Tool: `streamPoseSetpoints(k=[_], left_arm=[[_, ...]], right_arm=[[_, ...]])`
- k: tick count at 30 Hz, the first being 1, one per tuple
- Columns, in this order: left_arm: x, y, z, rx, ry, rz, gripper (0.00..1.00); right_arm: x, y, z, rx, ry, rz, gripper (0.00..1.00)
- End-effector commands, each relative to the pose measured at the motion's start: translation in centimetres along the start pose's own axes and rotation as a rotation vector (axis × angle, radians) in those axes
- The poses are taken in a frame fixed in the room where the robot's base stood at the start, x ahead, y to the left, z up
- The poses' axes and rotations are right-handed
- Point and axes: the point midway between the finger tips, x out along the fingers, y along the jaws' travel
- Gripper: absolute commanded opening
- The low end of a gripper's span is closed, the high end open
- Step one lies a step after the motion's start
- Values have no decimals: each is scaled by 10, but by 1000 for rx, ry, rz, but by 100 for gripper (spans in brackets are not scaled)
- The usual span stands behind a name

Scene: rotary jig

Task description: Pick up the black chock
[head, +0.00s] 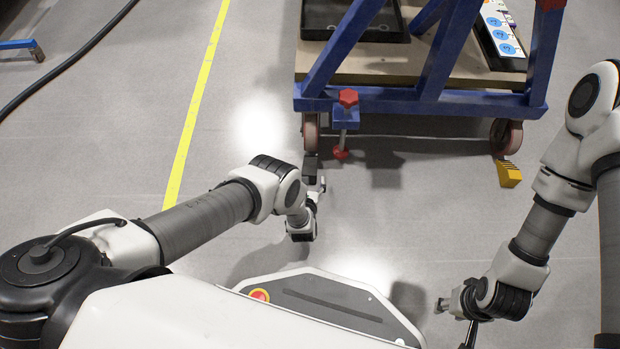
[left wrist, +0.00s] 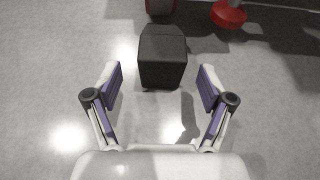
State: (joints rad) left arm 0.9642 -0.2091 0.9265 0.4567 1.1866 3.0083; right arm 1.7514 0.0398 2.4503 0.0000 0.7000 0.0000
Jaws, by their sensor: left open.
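The black chock (head: 310,166) stands on the floor by the cart's left caster wheel. In the left wrist view the black chock (left wrist: 162,60) is a dark block just ahead of my fingers, roughly centred between them. My left gripper (head: 316,186) is just in front of the chock, low over the floor; its spread fingers also show in the left wrist view (left wrist: 160,82). It is open and empty, with no visible contact with the chock. My right gripper (head: 447,307) is low at the lower right, away from the chock; its jaw opening is unclear.
The blue-framed cart (head: 420,100) stands behind the chock. A red-knobbed clamp (head: 347,120) hangs beside its left caster wheel (head: 311,132). A yellow chock (head: 508,174) lies by the right caster. A yellow line (head: 196,105) marks the floor at left. The floor between the two chocks is clear.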

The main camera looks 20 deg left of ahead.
Motion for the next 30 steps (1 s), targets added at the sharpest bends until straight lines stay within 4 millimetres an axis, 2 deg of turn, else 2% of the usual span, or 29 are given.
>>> streamPoseSetpoints(k=[1,7,12,15,24,26,30], left_arm=[[9,0,-4,-1,-3,1,81],[31,-1,-5,2,0,-1,81],[58,-2,-9,4,0,-1,81],[68,-2,-6,5,0,-1,81],[70,-2,1,5,2,-1,81],[70,-2,1,5,2,-1,64],[70,-2,1,5,3,-1,14]], right_arm=[[13,0,0,0,0,0,40],[37,0,0,2,0,0,40],[74,1,-2,8,4,1,40],[87,2,-2,12,7,1,40],[87,2,-3,14,9,1,40],[87,2,-3,14,9,1,40],[87,2,-3,14,8,1,40]])
